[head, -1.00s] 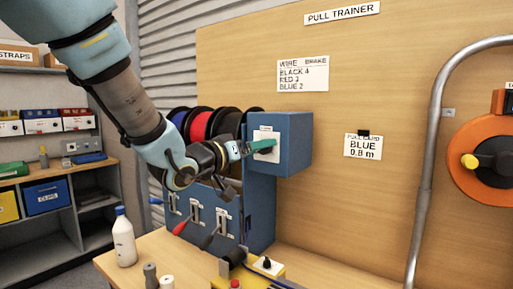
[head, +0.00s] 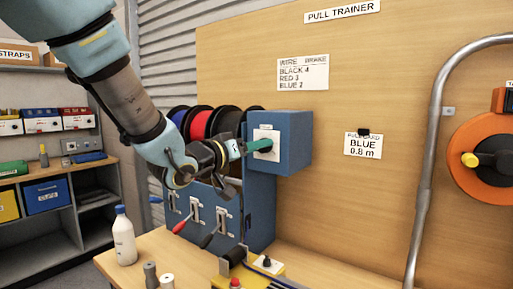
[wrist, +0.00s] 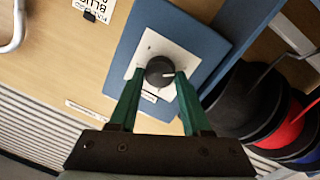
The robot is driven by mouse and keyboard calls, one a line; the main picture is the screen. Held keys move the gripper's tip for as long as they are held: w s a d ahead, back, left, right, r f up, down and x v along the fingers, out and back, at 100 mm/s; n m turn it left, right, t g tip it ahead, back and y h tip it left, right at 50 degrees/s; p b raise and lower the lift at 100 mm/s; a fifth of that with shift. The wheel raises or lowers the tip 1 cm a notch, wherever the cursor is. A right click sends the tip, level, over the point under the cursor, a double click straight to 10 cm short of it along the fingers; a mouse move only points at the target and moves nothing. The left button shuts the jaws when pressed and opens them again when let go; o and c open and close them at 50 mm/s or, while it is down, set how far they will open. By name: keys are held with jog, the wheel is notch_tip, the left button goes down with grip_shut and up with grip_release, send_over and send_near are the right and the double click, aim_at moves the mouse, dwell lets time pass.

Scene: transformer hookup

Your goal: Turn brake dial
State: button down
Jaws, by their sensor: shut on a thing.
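The brake dial (wrist: 159,70) is a dark round knob on a white plate (wrist: 150,48), on the face of a blue box (head: 295,140). A white pointer mark on the knob points to the right in the wrist view. My gripper (wrist: 161,76) has its two green fingers on opposite sides of the knob and is shut on it. In the head view my gripper (head: 268,144) reaches the plate from the left, and its fingers mostly hide the knob. The plate's markings are too small to read. A card (head: 303,73) reads wire and brake: black 4, red 3, blue 2.
Wire spools (head: 222,121) stand left of the box, behind my wrist. Levers (head: 196,212) with handles stick out below. A card (head: 363,145) reads blue, 0.8 m. A bent metal tube (head: 430,150) and an orange reel (head: 490,158) stand right. A white bottle (head: 123,238) stands on the bench.

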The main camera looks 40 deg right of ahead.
jog(key=shift+m+b, duration=0.3)
jog(key=shift+s+d+m+t+y+b, duration=0.1)
jog(key=shift+m+t+y+b, duration=0.15)
jog(key=shift+m+b, duration=2.7)
jog(key=shift+s+a+m+t+y+b, duration=0.1)
jog(key=shift+m+t+y+b, duration=0.1)
jog(key=shift+m+b, duration=2.7)
jog(key=shift+s+d+m+t+y+b, duration=0.15)
jog(key=shift+m+y+b, duration=0.1)
jog(key=shift+m+b, duration=2.7)
jog(key=shift+m, duration=0.3)
jog(key=shift+c, duration=1.8)
grip_release()
